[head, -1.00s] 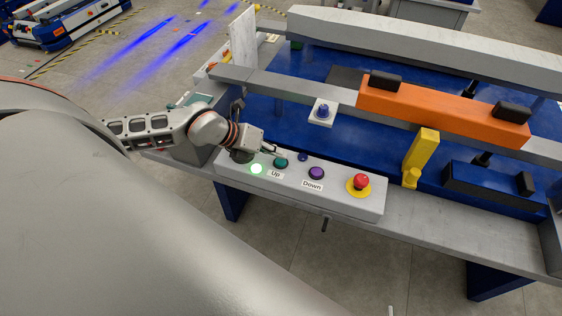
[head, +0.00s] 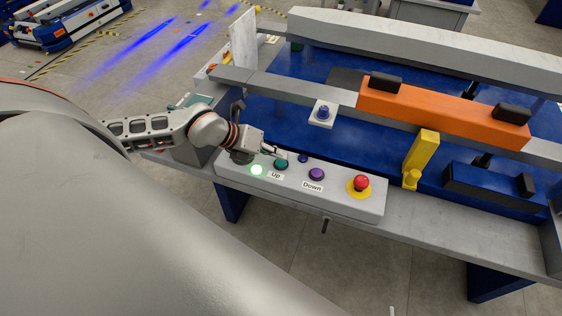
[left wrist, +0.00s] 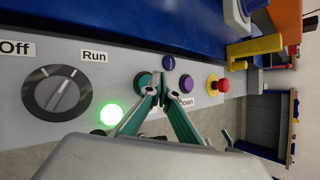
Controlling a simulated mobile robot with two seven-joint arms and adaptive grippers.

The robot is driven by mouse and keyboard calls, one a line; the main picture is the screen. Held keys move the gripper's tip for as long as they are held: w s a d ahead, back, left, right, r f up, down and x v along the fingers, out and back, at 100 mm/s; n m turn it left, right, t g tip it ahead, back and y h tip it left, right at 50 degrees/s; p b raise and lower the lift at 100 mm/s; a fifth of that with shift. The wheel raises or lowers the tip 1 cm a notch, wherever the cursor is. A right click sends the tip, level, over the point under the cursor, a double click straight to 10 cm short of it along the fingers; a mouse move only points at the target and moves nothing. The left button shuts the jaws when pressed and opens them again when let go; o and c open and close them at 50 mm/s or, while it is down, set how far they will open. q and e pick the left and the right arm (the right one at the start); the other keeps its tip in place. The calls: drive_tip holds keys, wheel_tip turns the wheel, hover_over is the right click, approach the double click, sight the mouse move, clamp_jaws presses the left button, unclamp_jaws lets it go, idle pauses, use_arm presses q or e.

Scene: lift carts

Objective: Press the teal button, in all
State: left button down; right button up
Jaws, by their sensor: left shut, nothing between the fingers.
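The teal button (head: 281,164) sits on the grey control box, above the "Up" label (head: 275,175). In the left wrist view the teal button (left wrist: 143,81) shows just left of my fingertips, partly covered by them. My left gripper (head: 281,152) is shut and empty, with its fingertips close beside the button on its far side in the head view. It also shows in the left wrist view (left wrist: 159,84), its teal fingers meeting at the tips. I cannot tell whether the tips touch the button. My right gripper is not in view.
On the control box (head: 335,196) are a lit green lamp (head: 256,170), a small blue button (head: 303,158), a purple button (head: 317,174) and a red emergency stop (head: 361,182). A rotary switch (left wrist: 57,93) shows in the wrist view. An orange block (head: 440,112) lies behind.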

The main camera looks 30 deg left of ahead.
use_arm(q)
drive_tip(key=shift+f, duration=0.45)
